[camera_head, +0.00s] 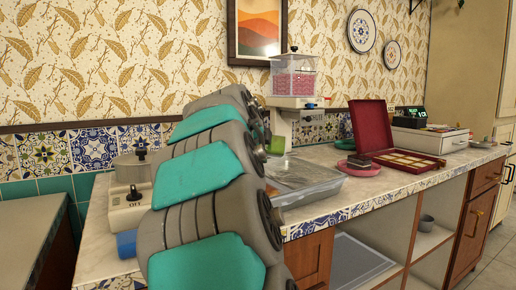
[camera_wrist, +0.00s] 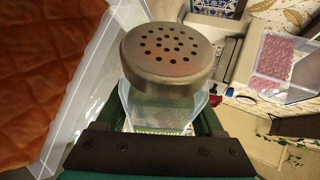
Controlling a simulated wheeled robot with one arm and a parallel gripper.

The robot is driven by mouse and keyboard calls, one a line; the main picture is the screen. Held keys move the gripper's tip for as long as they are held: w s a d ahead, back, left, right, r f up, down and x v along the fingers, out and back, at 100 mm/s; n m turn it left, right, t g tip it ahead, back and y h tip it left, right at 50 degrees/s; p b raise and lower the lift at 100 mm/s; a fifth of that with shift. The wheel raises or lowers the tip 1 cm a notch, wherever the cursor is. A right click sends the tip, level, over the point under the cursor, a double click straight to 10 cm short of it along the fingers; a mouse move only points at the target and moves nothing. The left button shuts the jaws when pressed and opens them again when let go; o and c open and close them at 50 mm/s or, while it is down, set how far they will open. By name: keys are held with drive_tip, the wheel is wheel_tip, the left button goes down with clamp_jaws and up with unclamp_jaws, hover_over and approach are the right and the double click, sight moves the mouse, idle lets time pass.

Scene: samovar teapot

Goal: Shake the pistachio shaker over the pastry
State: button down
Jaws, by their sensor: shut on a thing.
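The pistachio shaker (camera_wrist: 172,60) has a round grey metal lid with several holes and a clear body. It is in the middle of the wrist view, between the green fingers of my gripper (camera_wrist: 163,118), which is shut on it. A little green shows low in its body. A brown, flaky pastry (camera_wrist: 45,75) fills the left of the wrist view, beside the shaker, inside a clear-walled container (camera_wrist: 85,95). In the head view a clear plastic container (camera_head: 318,188) stands on the counter, partly behind my arm.
On the counter (camera_head: 380,186) stand a dispenser with pink contents (camera_head: 293,76), an open red box (camera_head: 368,128), a pink dish (camera_head: 358,168) and a white scale-like device (camera_head: 128,205). Open shelves (camera_head: 425,240) lie below.

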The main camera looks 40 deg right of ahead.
drive_tip(key=shift+s+d+r+n+h+p, duration=0.2)
drive_tip(key=shift+n+h+p, duration=0.1)
drive_tip(key=shift+n+p, duration=0.1)
drive_tip(key=shift+f+g+h+b, duration=0.1)
drive_tip(key=shift+g+h+b, duration=0.2)
drive_tip(key=shift+b, duration=0.15)
drive_tip(key=shift+w+a+r+n+g+h+b, duration=0.15)
drive_tip(key=shift+r+n+h+b, duration=0.15)
drive_tip(key=shift+n+h+b, duration=0.25)
drive_tip(key=shift+s+r+n+g+h+b, duration=0.15)
drive_tip(key=shift+r+n+h+b, duration=0.15)
drive_tip(key=shift+n+h+b, duration=0.25)
drive_tip(key=shift+w+r+n+h+b, duration=0.15)
drive_tip(key=shift+r+n+h+b, duration=0.35)
drive_tip(key=shift+n, duration=0.3)
drive_tip(key=shift+f+b, duration=0.15)
drive_tip(key=shift+b, duration=0.35)
drive_tip(key=shift+r, duration=0.2)
